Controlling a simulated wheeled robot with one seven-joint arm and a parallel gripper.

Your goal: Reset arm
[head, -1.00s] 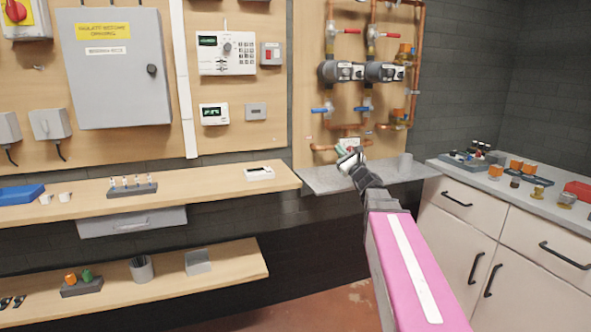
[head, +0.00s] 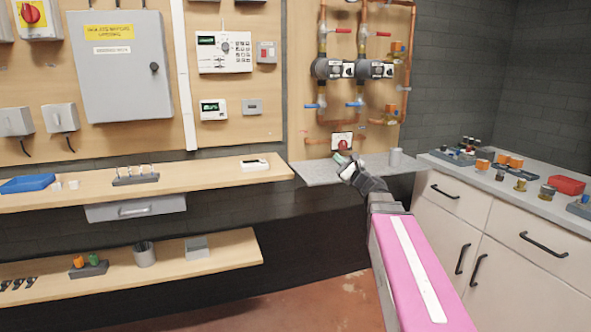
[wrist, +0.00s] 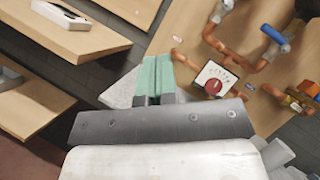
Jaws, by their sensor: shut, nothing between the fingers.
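My gripper (head: 341,158) is at the end of my pink and grey arm, over the small grey shelf (head: 318,174) below the copper pipework. In the wrist view, its two green fingers (wrist: 156,78) are together, with nothing between them. A white plate with a red dial (head: 342,143) is on the board just behind the gripper. The dial (wrist: 213,86) also shows right of the fingers in the wrist view, and they look apart from it. The gripper's body hides part of the shelf.
Copper pipes with two pumps (head: 354,69) and red and blue valve handles are on the board above. A wooden shelf (head: 208,176) is at left. A cabinet with a grey worktop (head: 496,187) holding several parts is at right.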

